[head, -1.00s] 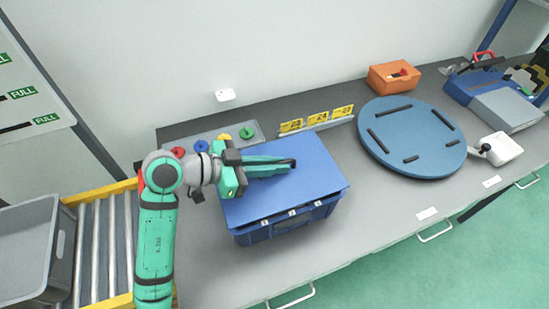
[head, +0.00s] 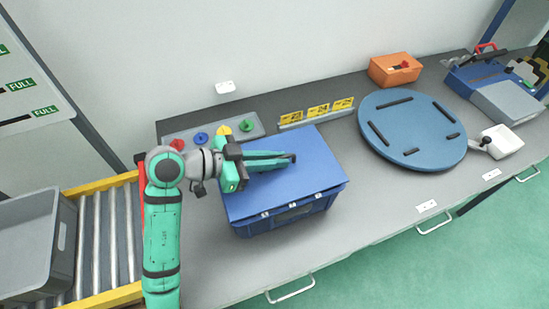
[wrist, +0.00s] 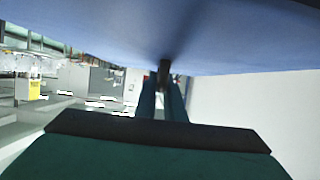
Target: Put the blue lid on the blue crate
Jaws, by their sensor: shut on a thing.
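The blue lid (head: 310,180) lies flat over the top of the blue crate (head: 260,228) on the bench, its edges close to in line with the crate's rim. Whether it is fully seated all round I cannot tell; the back edge is partly hidden by my arm. My gripper (head: 291,158) reaches across the lid from the left, its green fingers shut on the lid's dark handle. In the wrist view the lid (wrist: 90,25) fills the top, and my fingers (wrist: 163,82) meet at the dark handle. The crate's inside is hidden.
A round blue board (head: 412,130) with black bars lies to the right. An orange box (head: 395,70) and yellow signs (head: 318,110) stand behind. A panel with coloured knobs (head: 260,130) is behind left. A roller conveyor (head: 105,245) with a grey bin (head: 30,250) is at left.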

